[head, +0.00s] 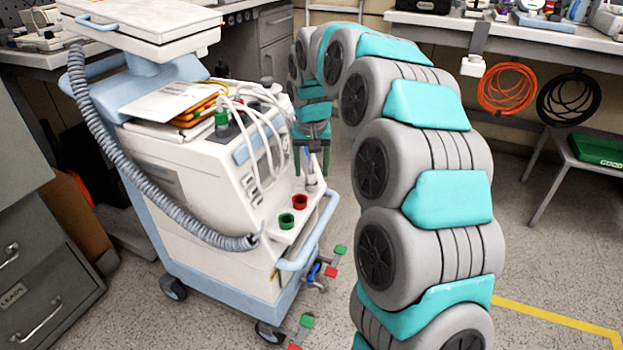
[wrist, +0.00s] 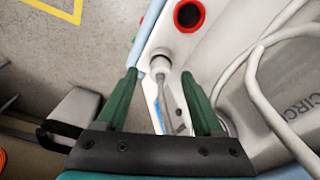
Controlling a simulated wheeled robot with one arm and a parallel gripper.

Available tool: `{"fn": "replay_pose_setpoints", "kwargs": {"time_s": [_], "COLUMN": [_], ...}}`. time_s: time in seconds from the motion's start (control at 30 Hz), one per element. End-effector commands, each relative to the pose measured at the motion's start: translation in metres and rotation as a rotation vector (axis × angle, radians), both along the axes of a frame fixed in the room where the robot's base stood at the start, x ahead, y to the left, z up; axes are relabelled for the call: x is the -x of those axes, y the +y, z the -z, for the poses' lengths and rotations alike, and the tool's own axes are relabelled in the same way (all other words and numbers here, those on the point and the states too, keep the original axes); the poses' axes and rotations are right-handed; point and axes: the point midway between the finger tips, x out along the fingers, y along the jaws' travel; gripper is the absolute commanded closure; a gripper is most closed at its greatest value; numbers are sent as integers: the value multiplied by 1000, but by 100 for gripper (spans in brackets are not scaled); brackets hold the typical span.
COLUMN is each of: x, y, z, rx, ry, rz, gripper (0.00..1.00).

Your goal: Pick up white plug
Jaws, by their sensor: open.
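In the wrist view a white plug (wrist: 160,66) with a thin grey stem sits at the edge of the pale machine panel, close to a red-ringed socket (wrist: 187,15). My gripper (wrist: 159,74) is open, with one green finger on each side of the plug's line. The fingertips look apart from it, with gaps on both sides. In the head view my gripper (head: 312,145) is small, over the right end of the medical cart (head: 205,175). A white upright piece just below it seems to be the plug (head: 311,178); its lower end is hard to make out.
A red cup-like socket (head: 300,201) and a green one (head: 286,220) are on the cart's ledge. White cables (head: 262,130) loop over the cart's top, and a pale cable (wrist: 262,90) passes right of my gripper.

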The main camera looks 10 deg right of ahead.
Motion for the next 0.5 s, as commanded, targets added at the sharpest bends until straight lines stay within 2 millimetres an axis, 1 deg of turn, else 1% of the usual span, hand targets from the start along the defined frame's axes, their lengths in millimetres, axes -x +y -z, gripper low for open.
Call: {"fn": "replay_pose_setpoints", "kwargs": {"time_s": [0.03, 0.1, 0.33, 0.37, 0.5], "x": [-1, -2, -3, -3, -3], "y": [0, 0, 0, 0, 0], "z": [8, 14, 17, 17, 17], "rx": [0, 0, 0, 0, 0], "ry": [2, 1, -2, -2, -2], "rz": [0, 0, 0, 0, 0], "gripper": [31, 31, 31, 34, 50]}}
